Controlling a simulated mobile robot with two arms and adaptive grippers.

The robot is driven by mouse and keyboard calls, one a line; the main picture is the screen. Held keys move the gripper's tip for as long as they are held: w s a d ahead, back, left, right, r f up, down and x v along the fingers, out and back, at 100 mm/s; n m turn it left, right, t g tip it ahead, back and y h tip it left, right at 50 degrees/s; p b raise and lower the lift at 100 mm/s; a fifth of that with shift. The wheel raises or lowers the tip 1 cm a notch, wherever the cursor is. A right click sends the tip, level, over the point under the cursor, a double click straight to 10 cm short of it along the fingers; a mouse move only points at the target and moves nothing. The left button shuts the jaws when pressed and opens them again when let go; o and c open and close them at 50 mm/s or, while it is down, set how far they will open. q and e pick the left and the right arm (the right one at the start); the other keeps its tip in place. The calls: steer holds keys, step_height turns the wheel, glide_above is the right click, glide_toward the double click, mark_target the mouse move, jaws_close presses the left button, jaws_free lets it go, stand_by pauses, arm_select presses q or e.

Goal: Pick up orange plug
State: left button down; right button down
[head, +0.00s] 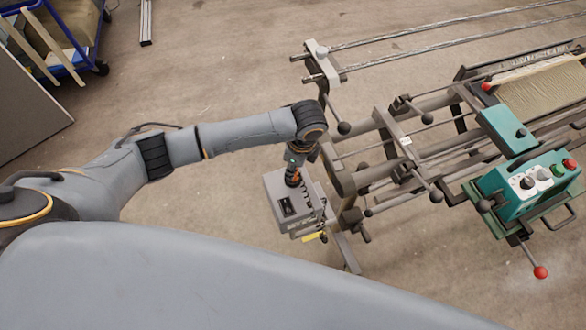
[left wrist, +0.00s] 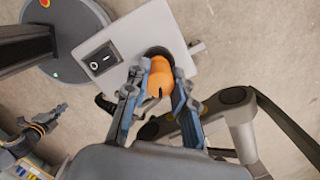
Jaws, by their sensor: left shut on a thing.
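The orange plug (left wrist: 160,77) shows in the left wrist view between the two fingers of my left gripper (left wrist: 159,92). The fingers are shut on its sides. The plug is at a dark round socket on top of a grey box; I cannot tell how deep it sits in it. In the head view the plug (head: 293,178) shows only as a small orange-and-dark spot under my left gripper (head: 294,166), which points down at the box. My right gripper (left wrist: 46,122) appears at the lower left of the left wrist view, away from the plug; its opening is unclear.
The grey box (head: 275,186) has a black switch (left wrist: 102,58) beside the socket. A machine frame with rods and a teal control unit (head: 525,185) stands to the right. A blue cart (head: 75,45) is at the far left. The floor between them is mostly clear.

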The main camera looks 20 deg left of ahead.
arm_select(q)
steer(key=s+d+r+p, duration=0.1)
steer(key=d+r+p, duration=0.1)
steer(key=d+r, duration=1.2)
step_height(320, 180, up, 2)
steer(key=shift+s+r+p, duration=0.15)
steer(key=shift+r+p, duration=0.05)
steer(key=shift+p, duration=0.2)
steer(key=shift+a+f, duration=0.1)
